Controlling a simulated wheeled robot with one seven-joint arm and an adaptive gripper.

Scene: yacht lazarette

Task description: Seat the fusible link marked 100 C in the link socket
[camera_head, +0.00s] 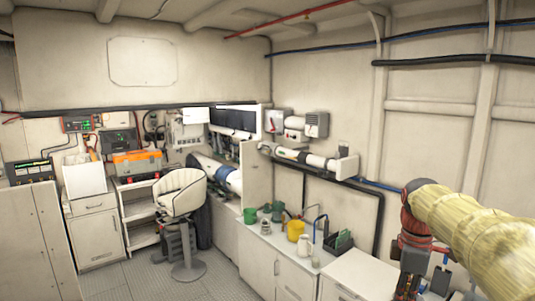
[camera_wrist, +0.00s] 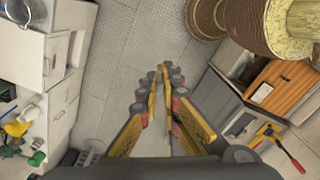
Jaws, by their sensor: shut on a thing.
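My gripper (camera_wrist: 162,72) shows in the wrist view, pointing over the grey floor. Its two yellow-and-grey fingers come together at the tips on something thin, mostly hidden between them. I take it for a fusible link, but no marking can be read. The gripper is held in open air, touching no surface that I can see. I cannot make out the link socket in either view.
The white counter (camera_head: 266,240) along the right wall holds green cups, a yellow pot (camera_head: 295,230) and a white bottle (camera_head: 304,245). A chair (camera_head: 182,195) stands on the grey floor (camera_head: 128,276). In the wrist view, a red-handled tool (camera_wrist: 289,153) lies at lower right.

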